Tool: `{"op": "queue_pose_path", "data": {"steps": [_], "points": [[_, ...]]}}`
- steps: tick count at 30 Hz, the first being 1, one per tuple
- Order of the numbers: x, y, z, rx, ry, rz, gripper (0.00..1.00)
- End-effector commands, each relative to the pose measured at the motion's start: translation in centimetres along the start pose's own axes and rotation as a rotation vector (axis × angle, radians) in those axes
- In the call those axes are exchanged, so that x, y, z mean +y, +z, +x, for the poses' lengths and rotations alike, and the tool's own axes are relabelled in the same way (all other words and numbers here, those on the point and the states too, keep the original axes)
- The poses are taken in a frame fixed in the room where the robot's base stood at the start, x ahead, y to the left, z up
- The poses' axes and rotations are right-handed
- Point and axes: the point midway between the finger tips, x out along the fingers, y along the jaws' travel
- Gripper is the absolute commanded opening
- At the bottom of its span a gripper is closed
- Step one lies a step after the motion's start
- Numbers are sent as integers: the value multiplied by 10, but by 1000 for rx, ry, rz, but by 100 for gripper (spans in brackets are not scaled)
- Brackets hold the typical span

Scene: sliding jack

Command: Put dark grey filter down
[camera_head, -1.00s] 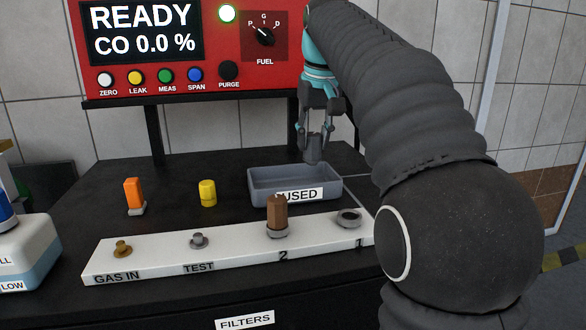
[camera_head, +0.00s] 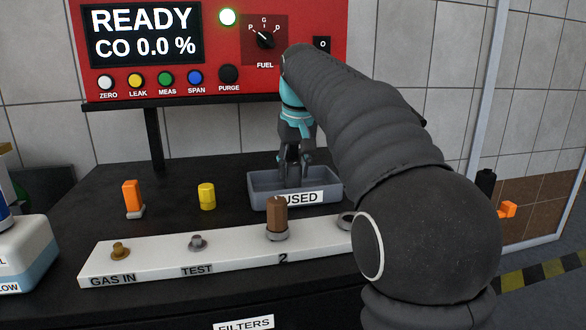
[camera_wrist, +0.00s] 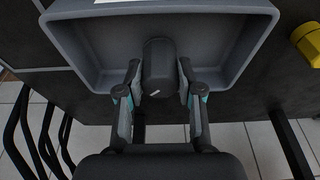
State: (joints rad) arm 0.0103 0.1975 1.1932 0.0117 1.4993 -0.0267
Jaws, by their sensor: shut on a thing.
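My gripper (camera_head: 294,168) is shut on the dark grey filter (camera_wrist: 158,68), which shows between the two fingers in the wrist view. The gripper points down with its fingertips inside the outline of the grey tray labelled USED (camera_head: 258,196). The tray's rim also shows around the filter in the wrist view (camera_wrist: 80,62). I cannot tell whether the filter touches the tray floor. The tray looks otherwise empty.
A brown filter (camera_head: 277,213) stands on socket 2 of the white manifold (camera_head: 150,262) in front of the tray. Socket 1 is partly hidden by my arm. A yellow filter (camera_head: 207,196) and an orange one (camera_head: 133,197) stand left. The red analyser (camera_head: 215,85) is behind.

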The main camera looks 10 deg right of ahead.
Motion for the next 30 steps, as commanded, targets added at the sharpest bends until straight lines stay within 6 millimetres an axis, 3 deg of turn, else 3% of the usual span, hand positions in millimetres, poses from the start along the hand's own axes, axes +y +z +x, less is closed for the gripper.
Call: {"op": "queue_pose_path", "data": {"steps": [5, 6, 9, 20, 23, 30], "points": [[0, 1, 3, -1, 0, 0, 0], [0, 1, 3, -1, 0, 0, 41], [0, 1, 3, -1, 0, 0, 61], [0, 0, -2, 0, 0, 0, 61], [0, -1, -12, 1, 0, 0, 61], [0, -2, -58, 3, 0, 0, 61]]}}
